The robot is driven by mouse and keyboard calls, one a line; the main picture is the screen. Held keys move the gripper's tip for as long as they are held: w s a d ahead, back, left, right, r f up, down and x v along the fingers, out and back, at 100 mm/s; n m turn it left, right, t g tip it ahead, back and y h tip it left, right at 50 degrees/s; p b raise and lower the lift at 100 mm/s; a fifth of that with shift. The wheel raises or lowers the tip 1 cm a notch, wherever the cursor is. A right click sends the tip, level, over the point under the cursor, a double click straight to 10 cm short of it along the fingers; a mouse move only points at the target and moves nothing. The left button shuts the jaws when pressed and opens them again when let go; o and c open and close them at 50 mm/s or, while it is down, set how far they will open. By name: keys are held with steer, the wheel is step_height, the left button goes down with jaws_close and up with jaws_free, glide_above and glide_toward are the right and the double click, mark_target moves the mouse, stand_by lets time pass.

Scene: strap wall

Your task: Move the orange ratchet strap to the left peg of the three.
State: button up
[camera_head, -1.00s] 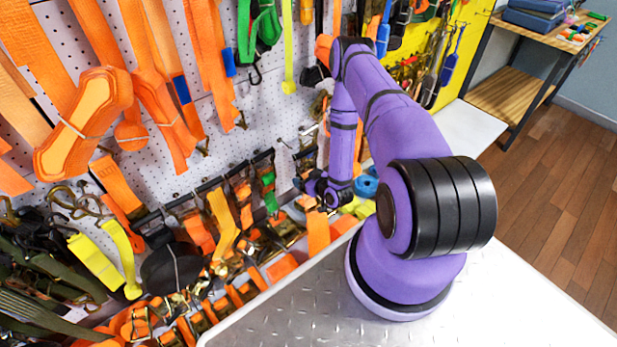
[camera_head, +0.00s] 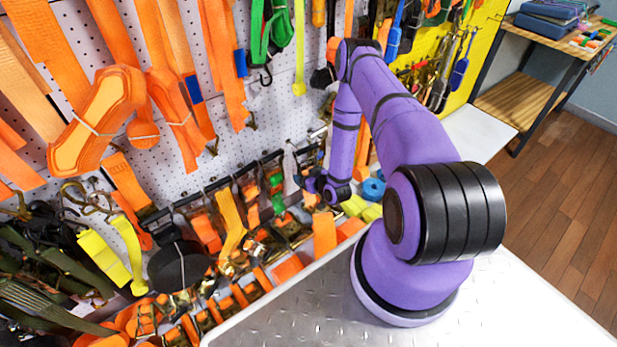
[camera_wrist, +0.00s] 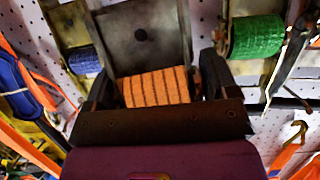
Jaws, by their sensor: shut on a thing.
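In the wrist view my gripper (camera_wrist: 157,90) is shut on the orange ratchet strap (camera_wrist: 155,88). The ribbed orange webbing lies between the two dark fingers, with its dark metal ratchet plate (camera_wrist: 145,38) beyond. A blue ratchet strap (camera_wrist: 82,60) shows to the left and a green ratchet strap (camera_wrist: 257,37) to the right, both apart from the fingers. In the head view my gripper (camera_head: 312,184) is small and close to the lower rail; the held strap cannot be made out there. The three pegs are not clearly visible, and I cannot tell whether the held strap touches one.
The white pegboard (camera_head: 240,145) is crowded with hanging orange straps (camera_head: 95,120) on the left. Hooks and loose webbing (camera_wrist: 288,130) lie close right of my gripper. A metal plate surface (camera_head: 480,315) is at the front. Wooden floor (camera_head: 570,190) is clear at right.

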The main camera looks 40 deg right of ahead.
steer(key=shift+r+x, duration=0.15)
steer(key=shift+x, duration=1.5)
steer(key=shift+r+x, duration=0.15)
steer(key=shift+x, duration=1.5)
steer(key=shift+w, duration=0.15)
steer(key=o, duration=1.5)
steer(key=v, duration=1)
steer(key=shift+s, duration=0.4)
